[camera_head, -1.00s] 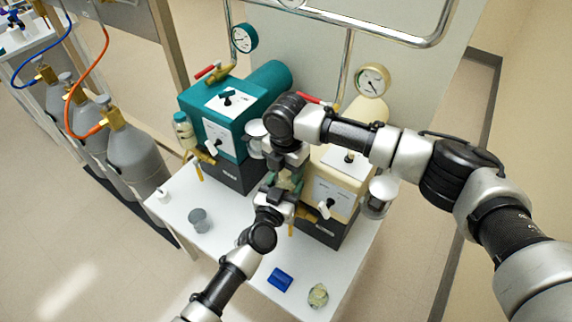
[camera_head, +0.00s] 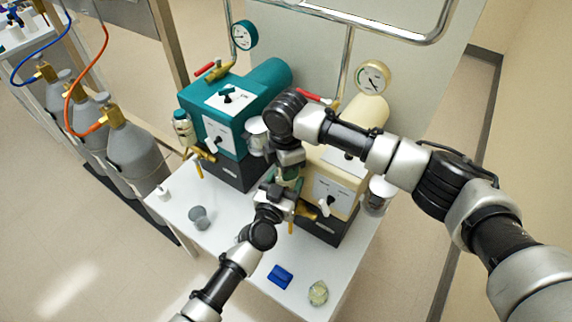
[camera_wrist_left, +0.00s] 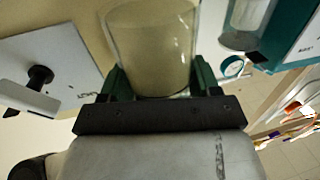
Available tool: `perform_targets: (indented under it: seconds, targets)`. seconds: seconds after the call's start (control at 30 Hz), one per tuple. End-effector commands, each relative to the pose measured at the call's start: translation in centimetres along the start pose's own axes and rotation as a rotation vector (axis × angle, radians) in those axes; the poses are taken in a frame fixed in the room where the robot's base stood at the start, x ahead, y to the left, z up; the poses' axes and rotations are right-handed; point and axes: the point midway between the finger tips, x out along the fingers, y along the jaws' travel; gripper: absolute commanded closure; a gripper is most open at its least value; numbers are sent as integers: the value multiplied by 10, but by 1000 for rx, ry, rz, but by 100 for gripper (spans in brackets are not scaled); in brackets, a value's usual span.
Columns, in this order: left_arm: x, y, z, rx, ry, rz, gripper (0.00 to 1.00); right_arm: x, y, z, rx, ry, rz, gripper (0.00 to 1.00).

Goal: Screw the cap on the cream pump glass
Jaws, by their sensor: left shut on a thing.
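The cream pump (camera_head: 322,190) stands at the right of the white table, with my arms partly in front of it. My left gripper (camera_head: 287,186) is in front of the pumps. My right gripper (camera_head: 289,168) is directly above the left one, pointing down. Its fingertips are too small and covered to read. I cannot make out the cap; the space between the two grippers is mostly hidden.
The teal pump (camera_head: 216,110) stands left of the cream one. On the table (camera_head: 235,225) are a grey cup-like item (camera_head: 199,217), a small white item (camera_head: 162,193), a blue block (camera_head: 280,276) and a pale greenish item (camera_head: 318,293). Grey gas cylinders (camera_head: 135,155) stand at left.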

Motion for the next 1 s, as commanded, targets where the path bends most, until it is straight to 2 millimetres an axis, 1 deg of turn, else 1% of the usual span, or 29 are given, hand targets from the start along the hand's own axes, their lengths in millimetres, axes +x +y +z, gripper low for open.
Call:
perform_targets:
  seconds: [0.23, 0.27, 0.4, 0.63, 0.73, 0.87, 1.0]
  targets:
    - [-1, 0, 2, 0, -4, 1, 100, 0, 0, 0, 1, -1, 0, 94]
    - [-1, 0, 2, 0, -4, 1, 100, 0, 0, 0, 1, -1, 0, 61]
    - [-1, 0, 2, 0, -4, 1, 100, 0, 0, 1, 0, -1, 0, 40]
    - [-1, 0, 2, 0, -3, 1, 100, -1, 1, 2, 3, -3, 4, 40]
    - [-1, 0, 2, 0, -3, 1, 100, -5, 2, 3, 4, -4, 5, 40]
    - [-1, 0, 2, 0, -3, 1, 100, -21, 3, 4, 4, -4, 9, 40]
    - [-1, 0, 2, 0, -4, 0, 100, -41, 3, 4, 6, -6, 10, 40]
